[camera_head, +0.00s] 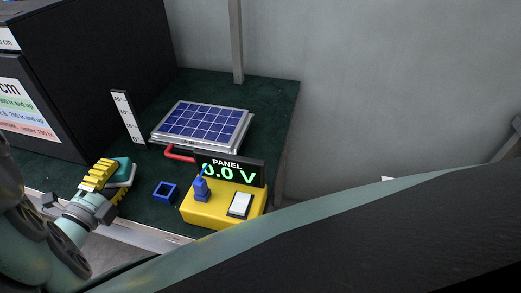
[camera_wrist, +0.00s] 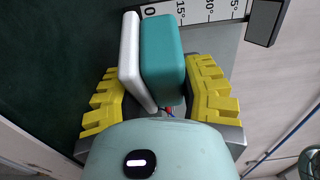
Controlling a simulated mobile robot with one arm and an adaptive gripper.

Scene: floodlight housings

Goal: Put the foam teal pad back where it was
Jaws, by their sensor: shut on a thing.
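The teal pad (camera_head: 123,166) is a rounded block between the yellow fingers of my gripper (camera_head: 114,183) at the left front of the dark green table. In the wrist view the teal pad (camera_wrist: 163,60) stands beside a white slab (camera_wrist: 130,58), face to face with it. My gripper (camera_wrist: 160,90) is shut, with its right finger against the pad and its left finger at the slab. I cannot tell whether slab and pad are joined.
A black cabinet (camera_head: 100,70) stands at left and an angle scale (camera_head: 128,117) beside it. A solar panel (camera_head: 203,122) lies behind a red handle (camera_head: 179,153). A blue square frame (camera_head: 165,192) and a yellow box (camera_head: 222,207) with a 0.0 V display (camera_head: 229,170) are right of my gripper.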

